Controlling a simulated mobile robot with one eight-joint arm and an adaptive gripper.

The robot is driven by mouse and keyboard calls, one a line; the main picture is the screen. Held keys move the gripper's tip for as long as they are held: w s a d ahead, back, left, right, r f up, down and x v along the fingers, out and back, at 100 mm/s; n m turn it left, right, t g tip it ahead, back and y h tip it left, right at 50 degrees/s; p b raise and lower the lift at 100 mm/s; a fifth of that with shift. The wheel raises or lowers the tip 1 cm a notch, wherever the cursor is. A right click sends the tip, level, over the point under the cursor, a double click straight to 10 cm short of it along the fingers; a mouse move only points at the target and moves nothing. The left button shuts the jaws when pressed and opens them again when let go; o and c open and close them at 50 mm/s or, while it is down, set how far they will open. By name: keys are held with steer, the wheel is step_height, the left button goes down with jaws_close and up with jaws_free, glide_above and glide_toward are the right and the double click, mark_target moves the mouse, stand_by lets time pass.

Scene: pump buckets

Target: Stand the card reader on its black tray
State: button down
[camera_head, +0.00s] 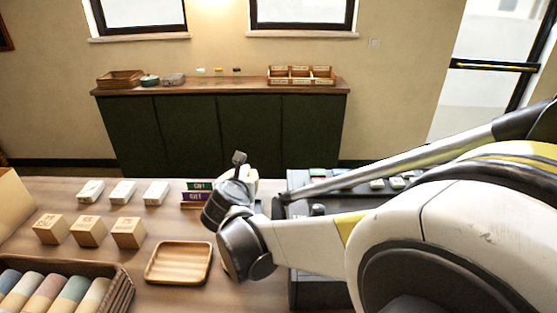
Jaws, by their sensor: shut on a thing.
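My gripper (231,200) is in the middle of the view, above the counter, left of the dark register-like unit. It points away from me, so its fingertips are mostly hidden behind my own wrist. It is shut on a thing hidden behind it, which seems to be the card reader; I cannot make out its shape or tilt. I cannot pick out the black tray; my arm covers much of the counter on the right.
A wooden tray (180,283) lies empty in front of my gripper. Small signs (197,193) stand close to its left. White boxes (123,192), wooden cubes (89,231) and a basket of rolled cloths (121,290) are further left. The dark unit (306,290) is at right.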

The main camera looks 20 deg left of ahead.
steer(key=shift+a+f, duration=0.1)
steer(key=shift+f, duration=0.35)
steer(key=shift+r, duration=0.2)
steer(key=shift+f, duration=0.1)
steer(key=c, duration=1.5)
jaws_free()
steer(key=shift+f, duration=0.15)
steer(key=shift+c, duration=0.2)
steer(key=o, duration=0.3)
steer(key=shift+o, duration=0.2)
steer(key=shift+r, duration=0.2)
